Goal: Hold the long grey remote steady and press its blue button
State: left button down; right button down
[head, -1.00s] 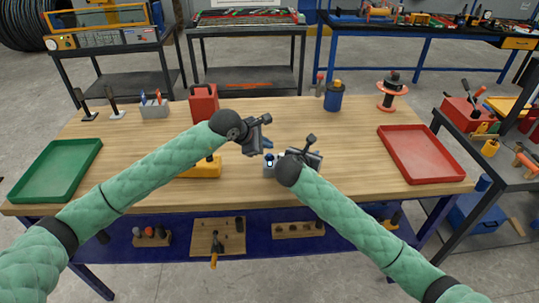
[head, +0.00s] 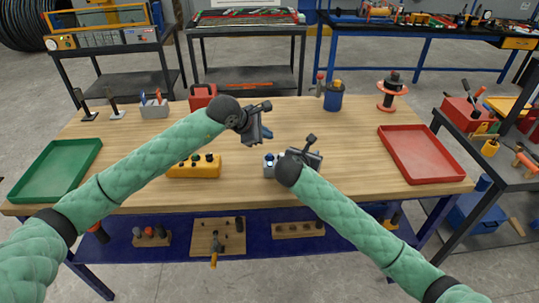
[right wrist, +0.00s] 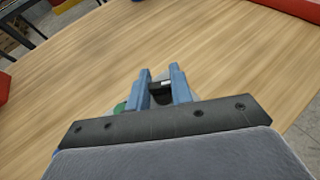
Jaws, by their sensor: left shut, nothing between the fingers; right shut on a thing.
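The grey remote (head: 268,171) is near the front middle of the table, mostly hidden by my right gripper (right wrist: 161,90). A dark blue button (head: 269,158) seems to show on its top in the head view. My right gripper is shut on the remote; in the right wrist view a dark part sits between the blue fingers, with a green round part (right wrist: 120,107) to their left. My left gripper (head: 267,133) is shut and empty, above the table beyond the remote and apart from it.
A green tray (head: 57,170) is at the left, a red tray (head: 420,154) at the right. A red container (head: 201,97), a blue container (head: 333,98) and an orange spool (head: 390,94) stand at the back.

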jog(key=c, duration=1.2)
grip_release()
jog(key=shift+o, duration=0.2)
jog(key=shift+s+a, duration=0.1)
